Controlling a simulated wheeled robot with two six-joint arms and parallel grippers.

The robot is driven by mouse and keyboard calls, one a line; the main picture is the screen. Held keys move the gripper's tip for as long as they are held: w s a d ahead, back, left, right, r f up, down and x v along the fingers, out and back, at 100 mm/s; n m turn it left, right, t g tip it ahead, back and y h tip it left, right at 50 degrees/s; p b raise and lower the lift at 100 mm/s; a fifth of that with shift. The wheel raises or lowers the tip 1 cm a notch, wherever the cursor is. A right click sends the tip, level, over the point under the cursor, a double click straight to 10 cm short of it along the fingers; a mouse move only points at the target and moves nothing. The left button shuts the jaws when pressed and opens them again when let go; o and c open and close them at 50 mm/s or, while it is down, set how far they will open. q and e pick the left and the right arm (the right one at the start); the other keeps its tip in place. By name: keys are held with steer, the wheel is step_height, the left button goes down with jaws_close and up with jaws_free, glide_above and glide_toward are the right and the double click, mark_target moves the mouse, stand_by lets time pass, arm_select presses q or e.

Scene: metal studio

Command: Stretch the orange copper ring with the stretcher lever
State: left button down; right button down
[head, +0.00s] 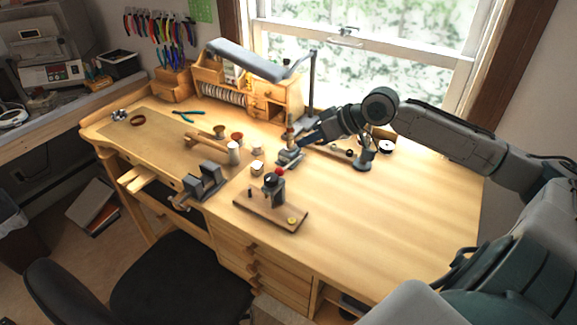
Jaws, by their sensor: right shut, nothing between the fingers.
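A small grey metal tool (289,157) with an upright post stands near the middle of the bench and looks like the stretcher. Its post has a reddish-orange part (290,132) near the top; I cannot tell whether this is the copper ring. My right gripper (304,141) comes in from the right, shut and empty, right beside the post. Its dark blue tip overlaps the tool, so the lever cannot be made out and contact is unclear. My left gripper is not in view.
A wooden-based press with a red knob (272,186) stands in front. A grey vise (205,181) and a mallet (208,144) lie left. A dark stand (364,156) is right of the gripper. A lamp (246,57) hangs behind. The bench's right side is clear.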

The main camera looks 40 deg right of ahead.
mark_target(281, 169)
steer(key=w+a+f+p, duration=0.1)
steer(key=f, duration=0.1)
steer(key=w+a+f+p, duration=0.1)
steer(key=f, duration=0.1)
steer(key=w+a+f+p, duration=0.1)
steer(key=f, duration=0.1)
steer(key=shift+a+f, duration=0.3)
steer(key=shift+f, duration=0.25)
steer(key=shift+s+a+f, duration=0.1)
steer(key=shift+a+f, duration=0.2)
steer(key=shift+f, duration=0.3)
